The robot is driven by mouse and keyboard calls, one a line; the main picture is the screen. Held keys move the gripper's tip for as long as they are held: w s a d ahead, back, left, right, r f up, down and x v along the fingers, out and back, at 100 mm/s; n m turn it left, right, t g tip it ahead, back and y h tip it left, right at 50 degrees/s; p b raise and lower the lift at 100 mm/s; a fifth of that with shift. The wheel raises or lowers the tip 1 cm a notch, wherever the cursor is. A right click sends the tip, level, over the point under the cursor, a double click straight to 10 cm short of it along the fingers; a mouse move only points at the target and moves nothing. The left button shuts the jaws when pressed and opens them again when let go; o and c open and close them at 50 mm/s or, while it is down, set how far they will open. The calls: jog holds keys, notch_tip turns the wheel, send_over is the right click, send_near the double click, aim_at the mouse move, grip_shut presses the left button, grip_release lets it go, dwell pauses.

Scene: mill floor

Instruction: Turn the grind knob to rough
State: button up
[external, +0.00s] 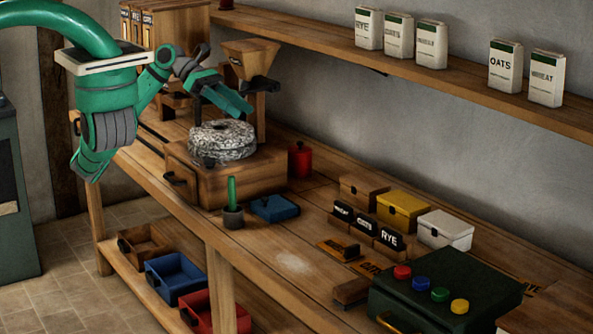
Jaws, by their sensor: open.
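The mill is a wooden box (214,188) on the bench, with a speckled round millstone (222,141) on top and a wooden hopper (249,57) behind and above it. A dark fitting (260,85) shows on the hopper's post. A small dark part sits at the millstone's front edge, and a dark handle (174,178) is on the box's left face. I cannot tell which part is the grind knob, and no rough marking is readable. My green gripper (232,98) is open and empty above the millstone, just in front of the hopper; its fingers partly overlap the hopper's post.
A dark green box with coloured buttons (441,290) is at front right. Labelled packets (432,44) line the wall shelf. Coloured drawers (176,278) sit below.

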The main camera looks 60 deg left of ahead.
jog(key=s+a+f+y, duration=0.2)
jog(key=a+f+y, duration=0.1)
jog(key=a, duration=0.4)
jog(key=n+g+y, duration=0.2)
jog(key=g+y, duration=0.1)
jog(key=y, duration=0.1)
send_near(208, 158)
jog(key=x, duration=0.8)
jog(key=shift+w+f, duration=0.1)
jog(key=shift+w, duration=0.1)
jog(key=c, duration=1.1)
jog(key=shift+o, duration=0.2)
